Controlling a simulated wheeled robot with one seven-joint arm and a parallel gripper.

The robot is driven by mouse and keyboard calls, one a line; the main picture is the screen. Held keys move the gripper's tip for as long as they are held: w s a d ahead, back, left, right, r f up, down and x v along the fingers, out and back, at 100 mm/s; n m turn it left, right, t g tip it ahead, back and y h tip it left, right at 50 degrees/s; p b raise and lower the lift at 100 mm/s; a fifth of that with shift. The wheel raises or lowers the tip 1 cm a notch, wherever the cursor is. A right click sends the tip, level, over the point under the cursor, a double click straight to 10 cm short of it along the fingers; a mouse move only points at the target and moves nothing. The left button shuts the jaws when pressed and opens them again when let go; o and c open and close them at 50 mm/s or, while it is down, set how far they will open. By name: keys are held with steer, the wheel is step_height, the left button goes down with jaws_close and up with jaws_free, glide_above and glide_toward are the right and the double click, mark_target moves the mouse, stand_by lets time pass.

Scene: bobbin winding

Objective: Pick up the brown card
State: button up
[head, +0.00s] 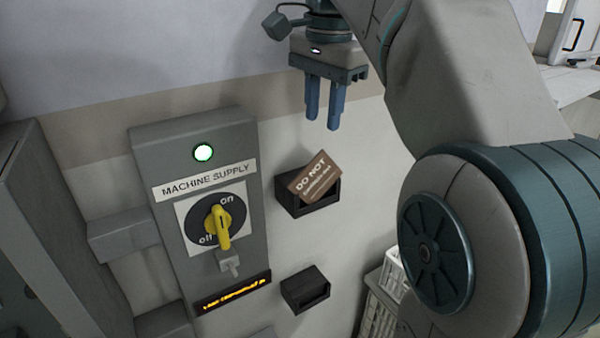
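The brown card (315,176) carries white lettering that begins "DO NOT"; the smaller line is too blurred to read. It stands tilted in a black wall-mounted holder (311,209), with its upper part sticking out above the rim. Its lower edge is hidden inside the holder. My gripper (323,121) points down above the card in the picture, apart from it. Its two blue fingers show a narrow gap between them, with nothing visible in it.
A second black holder (305,289) is below. Pale crates (379,316) stand at the lower right, partly behind my arm.

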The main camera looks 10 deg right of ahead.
mark_target(318, 154)
steer(key=f+m+b, duration=0.1)
steer(key=f, duration=0.1)
steer(key=w+f+m+b, duration=0.1)
steer(key=f, duration=0.2)
steer(key=shift+d+f+b, duration=0.1)
steer(key=shift+f+b, duration=0.05)
steer(key=shift+b, duration=0.25)
steer(key=shift+a+f+b, duration=0.15)
steer(key=shift+f, duration=1.15)
steer(key=shift+a+f+b, duration=0.1)
steer(key=shift+f+b, duration=0.05)
steer(key=shift+f, duration=1.15)
jaws_close()
